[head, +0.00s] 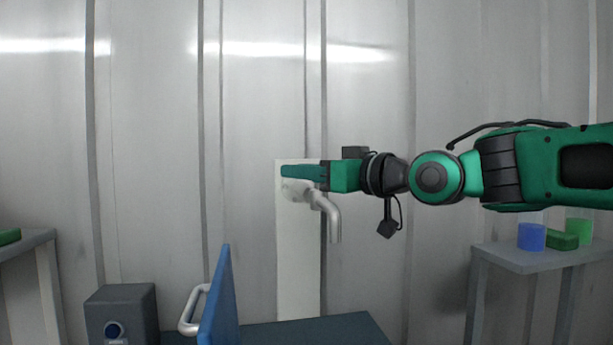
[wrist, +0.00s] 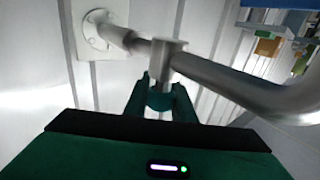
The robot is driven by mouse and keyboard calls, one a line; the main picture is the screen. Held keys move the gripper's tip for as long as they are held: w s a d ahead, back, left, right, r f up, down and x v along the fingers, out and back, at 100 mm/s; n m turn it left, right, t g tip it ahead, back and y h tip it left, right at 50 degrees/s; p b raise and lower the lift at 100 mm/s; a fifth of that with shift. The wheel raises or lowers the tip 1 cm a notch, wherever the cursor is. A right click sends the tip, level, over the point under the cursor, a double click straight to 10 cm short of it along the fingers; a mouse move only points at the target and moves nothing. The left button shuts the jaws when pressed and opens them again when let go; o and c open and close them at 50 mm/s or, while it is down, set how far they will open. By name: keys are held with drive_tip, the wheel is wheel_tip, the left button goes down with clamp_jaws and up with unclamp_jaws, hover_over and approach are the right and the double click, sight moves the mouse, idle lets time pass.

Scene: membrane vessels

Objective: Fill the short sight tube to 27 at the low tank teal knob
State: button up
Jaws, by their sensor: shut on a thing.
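A metal tap with a downturned spout (head: 334,222) is mounted on a pale upright panel (head: 298,265) in the middle of the head view. In the wrist view, its pipe (wrist: 215,75) runs from a round wall flange (wrist: 97,30) to a curved spout at the right. My gripper (head: 292,172) reaches in from the right at the top of the tap. In the wrist view, my gripper (wrist: 161,90) is shut on a teal knob (wrist: 160,101) at the tap's stem. The fingers partly hide the knob. I cannot make out a sight tube or any level marks.
A blue upright panel (head: 220,300) with a metal handle (head: 190,312) stands in front, left of the tap. A grey box (head: 122,312) is further left. A side table (head: 520,258) at right holds a blue cylinder (head: 532,237), a green block (head: 562,240) and a green cylinder (head: 580,231).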

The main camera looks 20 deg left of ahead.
drive_tip(key=shift+s+d+r+n+g+h, duration=0.1)
drive_tip(key=shift+s+n+g+h, duration=0.3)
drive_tip(key=shift+n+g, duration=1.9)
drive_tip(key=shift+s+d+f+n+g+h, duration=0.1)
drive_tip(key=shift+s+n+g, duration=0.85)
drive_tip(key=shift+g, duration=2.2)
drive_tip(key=shift+s+d+r+n+g+h, duration=0.1)
drive_tip(key=shift+s+n+g+h, duration=0.1)
drive_tip(key=shift+n+g, duration=2.25)
drive_tip(key=shift+s+d+n+g+h, duration=0.15)
drive_tip(key=shift+n+g+h, duration=0.35)
drive_tip(key=shift+g, duration=0.7)
drive_tip(key=o, duration=1.1)
drive_tip(key=shift+c, duration=0.2)
